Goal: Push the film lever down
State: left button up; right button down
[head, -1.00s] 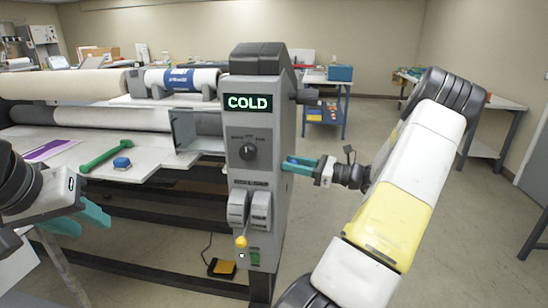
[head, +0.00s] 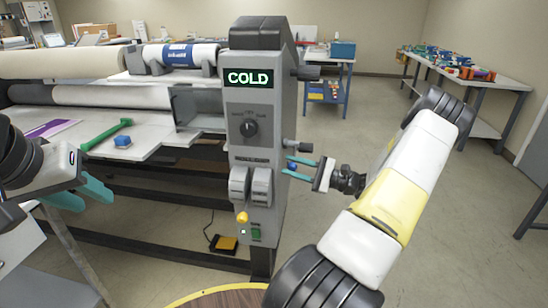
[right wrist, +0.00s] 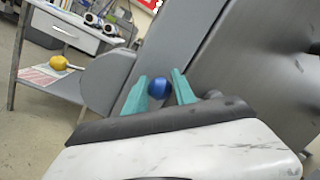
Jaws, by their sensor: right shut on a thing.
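A blue ball knob (head: 292,166) sits at the right side of the grey control post (head: 250,100). It looks like a lever's end, but its arm is hidden. My right gripper (head: 296,168) is shut on it, a teal finger on each side. The right wrist view also shows the blue knob (right wrist: 160,88) between the fingertips (right wrist: 160,86). A short shaft with a dark end (head: 303,147) sticks out of the post just above this gripper. My left gripper (head: 95,190) is open and empty at the left, apart from the machine.
The post has a COLD display (head: 249,78), a dial (head: 249,128), grey rockers and a yellow knob (head: 242,218). A green tool (head: 108,135) and a blue block (head: 122,142) lie on the bed. A round wooden top (head: 215,297) is at the bottom. Floor to the right is open.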

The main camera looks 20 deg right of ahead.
jog(key=shift+w+d+f, duration=0.1)
jog(key=shift+d+f, duration=0.05)
jog(key=shift+f, duration=0.2)
jog(key=c, duration=1.1)
grip_release()
jog(key=shift+o, duration=0.2)
jog(key=v, duration=0.7)
jog(key=shift+d, duration=0.3)
jog(key=shift+s+d, duration=0.1)
jog(key=shift+s, duration=0.15)
